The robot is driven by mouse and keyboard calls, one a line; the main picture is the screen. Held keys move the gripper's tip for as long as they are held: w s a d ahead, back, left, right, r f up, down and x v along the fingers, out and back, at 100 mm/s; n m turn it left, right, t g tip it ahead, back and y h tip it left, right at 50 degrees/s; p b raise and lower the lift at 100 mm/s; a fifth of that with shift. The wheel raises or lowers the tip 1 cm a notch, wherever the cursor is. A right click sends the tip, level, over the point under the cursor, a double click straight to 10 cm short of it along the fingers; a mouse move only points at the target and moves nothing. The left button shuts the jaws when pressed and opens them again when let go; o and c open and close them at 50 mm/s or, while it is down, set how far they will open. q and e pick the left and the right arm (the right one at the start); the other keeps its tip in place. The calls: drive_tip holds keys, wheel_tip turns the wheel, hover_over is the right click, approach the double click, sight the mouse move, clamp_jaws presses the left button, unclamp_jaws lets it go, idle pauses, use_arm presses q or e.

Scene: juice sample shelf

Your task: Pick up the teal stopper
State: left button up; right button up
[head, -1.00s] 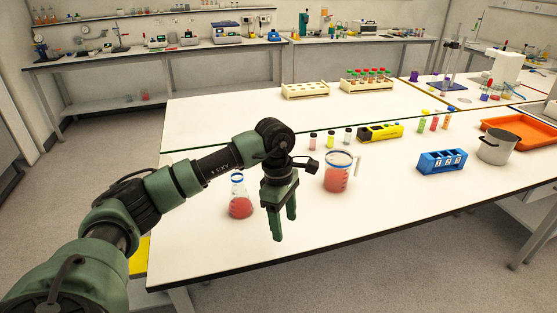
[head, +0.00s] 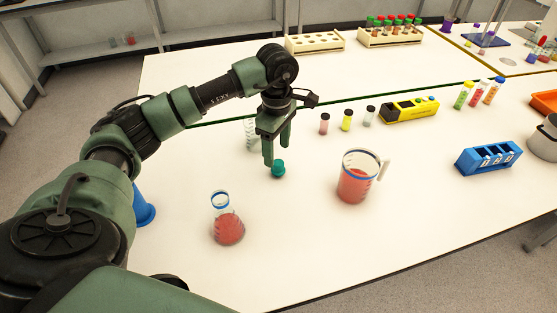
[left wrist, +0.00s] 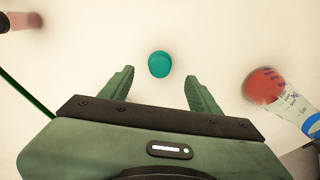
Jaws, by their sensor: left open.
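The teal stopper (head: 278,168) sits on the white bench, just below and beside the tips of my left gripper (head: 278,155) in the head view. In the left wrist view the teal stopper (left wrist: 159,64) shows ahead of the gap between the open fingers of my left gripper (left wrist: 160,88). The fingers are apart and empty, and no contact with the stopper shows. My right gripper is not in view.
A conical flask (head: 228,228) of red liquid stands front left of the stopper; a jug (head: 355,178) of red liquid stands to its right. Bare bench lies between flask and jug.

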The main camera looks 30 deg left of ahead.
sight(278, 162)
use_arm(q)
drive_tip(key=shift+s+d+f, duration=0.1)
drive_tip(key=shift+s+f, duration=0.05)
drive_tip(key=shift+f, duration=0.25)
wheel_tip(278, 162, down, 5)
drive_tip(key=p, duration=0.2)
drive_tip(key=shift+d+r+p, duration=0.1)
drive_tip(key=shift+r+p, duration=0.1)
drive_tip(key=shift+p, duration=0.1)
drive_tip(key=shift+w+f, duration=0.2)
drive_tip(key=shift+f, duration=0.1)
drive_tip(key=shift+c, duration=1.2)
clamp_jaws()
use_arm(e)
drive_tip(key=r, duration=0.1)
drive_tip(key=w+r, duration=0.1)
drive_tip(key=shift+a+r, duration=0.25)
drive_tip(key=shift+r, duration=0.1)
use_arm(q)
drive_tip(key=shift+r, duration=0.15)
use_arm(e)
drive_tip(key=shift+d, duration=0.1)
